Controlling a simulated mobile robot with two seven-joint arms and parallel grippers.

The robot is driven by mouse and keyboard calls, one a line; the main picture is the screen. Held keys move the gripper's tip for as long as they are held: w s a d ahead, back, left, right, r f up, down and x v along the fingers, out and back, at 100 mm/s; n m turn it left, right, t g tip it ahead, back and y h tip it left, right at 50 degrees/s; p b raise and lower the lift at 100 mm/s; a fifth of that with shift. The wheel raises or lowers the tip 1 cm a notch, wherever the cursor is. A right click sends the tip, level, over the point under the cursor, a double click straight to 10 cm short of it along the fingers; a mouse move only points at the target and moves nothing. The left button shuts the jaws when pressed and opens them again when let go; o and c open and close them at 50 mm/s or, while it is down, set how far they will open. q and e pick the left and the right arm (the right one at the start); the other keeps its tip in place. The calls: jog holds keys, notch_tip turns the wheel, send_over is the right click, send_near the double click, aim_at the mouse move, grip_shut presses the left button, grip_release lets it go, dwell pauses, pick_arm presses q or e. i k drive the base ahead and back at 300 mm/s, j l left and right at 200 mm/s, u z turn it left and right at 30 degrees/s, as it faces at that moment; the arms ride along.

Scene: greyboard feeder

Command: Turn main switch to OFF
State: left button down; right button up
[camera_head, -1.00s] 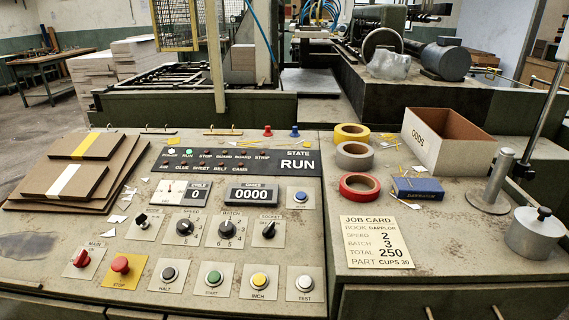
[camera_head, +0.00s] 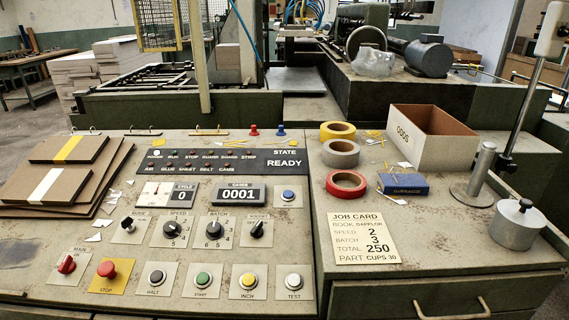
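The main switch (camera_head: 66,265) is a red rotary knob on a pale plate at the lower left of the control panel. Its handle is tilted, and the small print around it is too blurred to read its position for certain. One white lamp (camera_head: 157,153) labelled power looks lit. Neither of my grippers is in view.
The red stop button (camera_head: 106,269) on a yellow plate sits just right of the switch. Stacked brown boards (camera_head: 40,190) lie behind it. Tape rolls (camera_head: 346,184), a job card (camera_head: 364,238) and an ODDS box (camera_head: 440,140) are on the right.

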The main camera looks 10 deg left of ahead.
aim_at(66, 266)
jog(key=u, duration=1.85)
